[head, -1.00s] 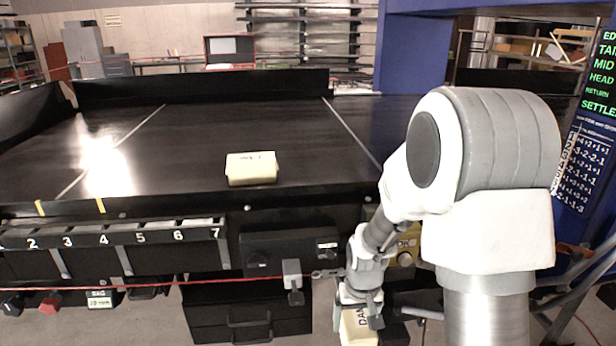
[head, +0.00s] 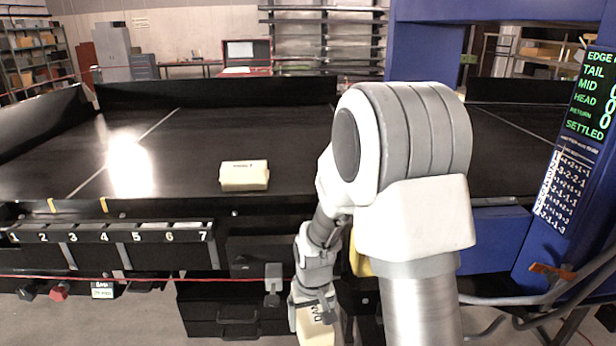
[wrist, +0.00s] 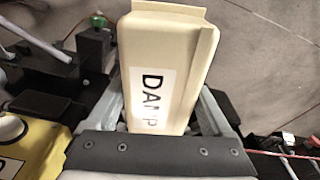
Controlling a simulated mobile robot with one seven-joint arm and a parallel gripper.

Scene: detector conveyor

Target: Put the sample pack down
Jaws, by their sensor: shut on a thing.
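The cream sample pack (wrist: 170,50) with a white label reading "DAMP" fills the middle of the wrist view. In the head view its lower part (head: 316,330) shows at the bottom edge, hanging low in front of the conveyor. My gripper (wrist: 165,112) is shut on the pack, with a finger along each side. In the head view my gripper (head: 312,303) is below the belt's level, partly blended with my arm. A second cream pack (head: 245,176) lies on the black conveyor belt (head: 300,125) near its front edge; its print is too small to read.
A rack of numbered slots (head: 110,233) runs along the conveyor's front at left. A red cord (head: 130,278) crosses the front. Black drawers (head: 220,310) stand below. A blue frame with a display board (head: 590,110) is at right. Much of the belt is clear.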

